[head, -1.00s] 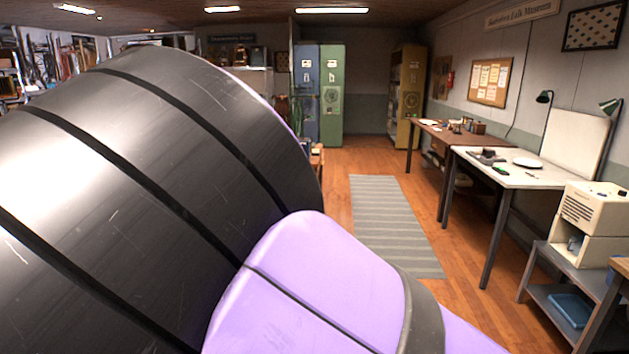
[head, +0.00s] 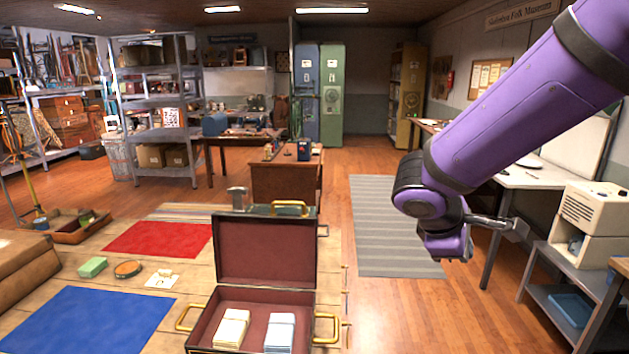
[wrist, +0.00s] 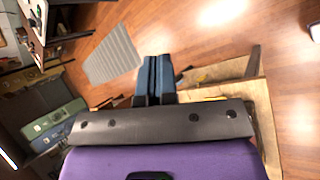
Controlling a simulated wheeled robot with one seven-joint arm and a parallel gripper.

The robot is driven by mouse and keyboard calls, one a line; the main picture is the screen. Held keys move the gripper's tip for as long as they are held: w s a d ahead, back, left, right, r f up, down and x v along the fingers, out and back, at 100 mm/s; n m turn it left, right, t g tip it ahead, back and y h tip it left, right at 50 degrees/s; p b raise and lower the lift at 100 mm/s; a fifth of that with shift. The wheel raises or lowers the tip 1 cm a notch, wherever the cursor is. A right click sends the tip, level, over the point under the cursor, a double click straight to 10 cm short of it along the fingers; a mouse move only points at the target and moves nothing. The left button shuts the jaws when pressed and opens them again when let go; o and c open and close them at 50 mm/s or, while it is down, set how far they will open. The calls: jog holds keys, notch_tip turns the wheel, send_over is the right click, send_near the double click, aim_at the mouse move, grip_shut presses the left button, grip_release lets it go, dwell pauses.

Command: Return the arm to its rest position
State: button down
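My purple arm (head: 510,110) reaches in from the upper right of the head view and bends at a dark joint, held in the air above the floor on the right. In the wrist view, my gripper (wrist: 155,75) shows two dark blue-grey fingers lying side by side. They look shut, with nothing visible between them. In the head view the fingertips are too small to make out clearly.
An open maroon case (head: 265,252) with two pale bundles stands on a low wooden platform at front centre. A white-topped table (head: 530,177) and a beige machine (head: 590,215) are close on the right. The striped grey rug (head: 385,245) lies clear.

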jog(key=s+d+r+m+t+y, duration=0.1)
jog(key=s+d+r+m+y, duration=0.1)
jog(key=s+r+m, duration=0.3)
jog(key=s+d+r+m+t+y, duration=0.1)
jog(key=s+d+r+m+y, duration=0.2)
jog(key=s, duration=0.9)
notch_tip(320, 180, up, 2)
jog(key=m+y, duration=0.2)
jog(key=m, duration=0.1)
jog(key=shift+s+r+m, duration=0.2)
jog(key=shift+r+m, duration=0.05)
jog(key=shift+m, duration=0.15)
